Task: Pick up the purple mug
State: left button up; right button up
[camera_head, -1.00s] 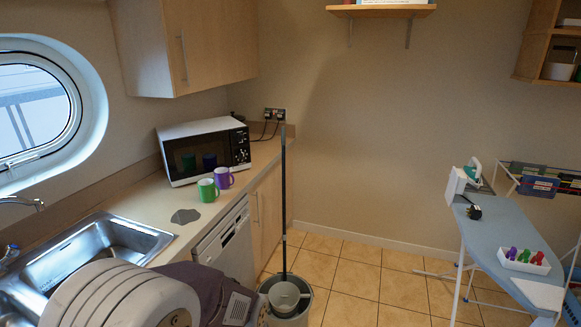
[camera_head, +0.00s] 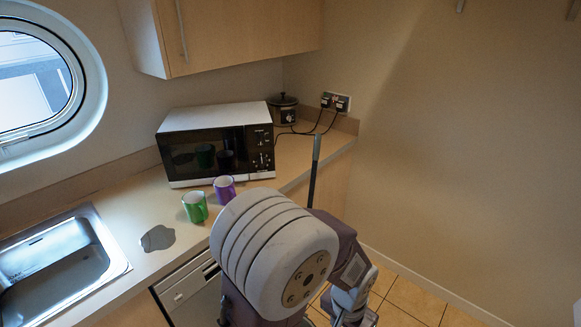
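The purple mug (camera_head: 224,188) stands upright on the counter, in front of the microwave. A green mug (camera_head: 195,206) stands just left of it and nearer to me. My own arm, with its large pale rounded link, fills the lower middle of the view, close to the right of the mugs in the picture. Neither gripper can be made out; the purple mug has nothing gripping it.
A white microwave (camera_head: 216,144) stands behind the mugs, with a dark cooker (camera_head: 284,109) to its right. A grey puddle-like patch (camera_head: 157,238) lies on the counter (camera_head: 118,207), near the sink (camera_head: 58,263). A cupboard (camera_head: 235,37) hangs above. A pole (camera_head: 314,172) rises behind my arm.

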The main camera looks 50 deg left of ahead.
aim_at(224, 185)
jog(key=i+u, duration=0.2)
jog(key=i, duration=0.3)
jog(key=i+l+u, duration=0.15)
jog(key=i, duration=0.35)
jog(key=i+l+u, duration=0.2)
jog(key=i, duration=0.25)
jog(key=i+u, duration=0.15)
jog(key=u, duration=0.3)
jog(key=i+u, duration=0.15)
jog(key=u, duration=0.35)
jog(key=i+l+u, duration=0.15)
jog(key=u, duration=0.3)
jog(key=i+l+u, duration=0.15)
jog(key=u, duration=0.3)
